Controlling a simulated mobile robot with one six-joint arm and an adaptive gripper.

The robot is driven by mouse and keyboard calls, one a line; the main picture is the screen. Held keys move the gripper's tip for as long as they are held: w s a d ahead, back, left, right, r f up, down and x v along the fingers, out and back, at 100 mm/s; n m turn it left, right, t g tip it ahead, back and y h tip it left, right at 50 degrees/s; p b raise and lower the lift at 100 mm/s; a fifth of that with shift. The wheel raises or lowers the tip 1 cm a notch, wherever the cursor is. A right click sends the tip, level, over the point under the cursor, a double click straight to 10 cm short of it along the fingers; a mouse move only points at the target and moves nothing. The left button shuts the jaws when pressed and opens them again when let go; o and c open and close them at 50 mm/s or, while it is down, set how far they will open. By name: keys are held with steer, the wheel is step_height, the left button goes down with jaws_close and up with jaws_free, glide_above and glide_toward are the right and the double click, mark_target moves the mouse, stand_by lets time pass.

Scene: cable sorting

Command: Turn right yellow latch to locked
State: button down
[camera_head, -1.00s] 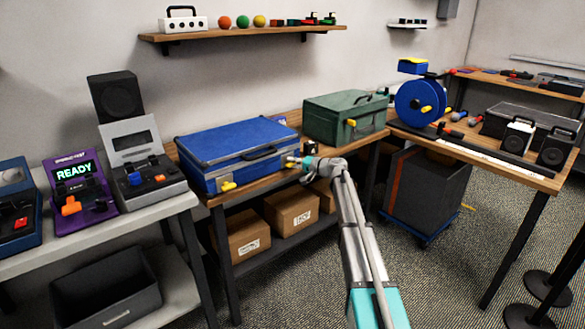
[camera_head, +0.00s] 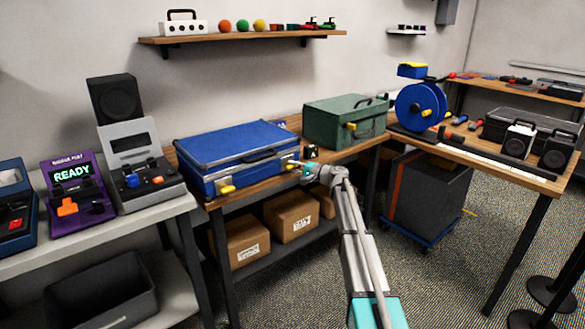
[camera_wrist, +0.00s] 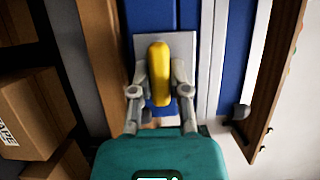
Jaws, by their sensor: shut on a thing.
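The blue case (camera_head: 205,158) lies closed on the wooden bench. Its right yellow latch (camera_head: 290,167) is on the front face near the right corner. In the wrist view the latch (camera_wrist: 159,72) is a long yellow handle on a pale plate (camera_wrist: 186,48), its length running up and down the picture. My gripper (camera_head: 302,168) is at this latch, with one finger on each side, shut on it; it also shows in the wrist view (camera_wrist: 160,80). The left yellow latch (camera_head: 227,189) is free. The latch's pivot is hidden.
A green case (camera_head: 335,122) stands to the right on the bench, with a small dark box (camera_head: 311,152) near my gripper. Cartons (camera_head: 292,216) sit on the shelf below. A cart (camera_head: 430,195) stands to the right. The floor in front is clear.

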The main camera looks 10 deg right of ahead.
steer(key=c, duration=0.6)
jaws_free()
steer(key=shift+s+d, duration=0.1)
steer(key=v, duration=1.1)
steer(key=shift+s+d, duration=0.2)
steer(key=shift+d, duration=0.15)
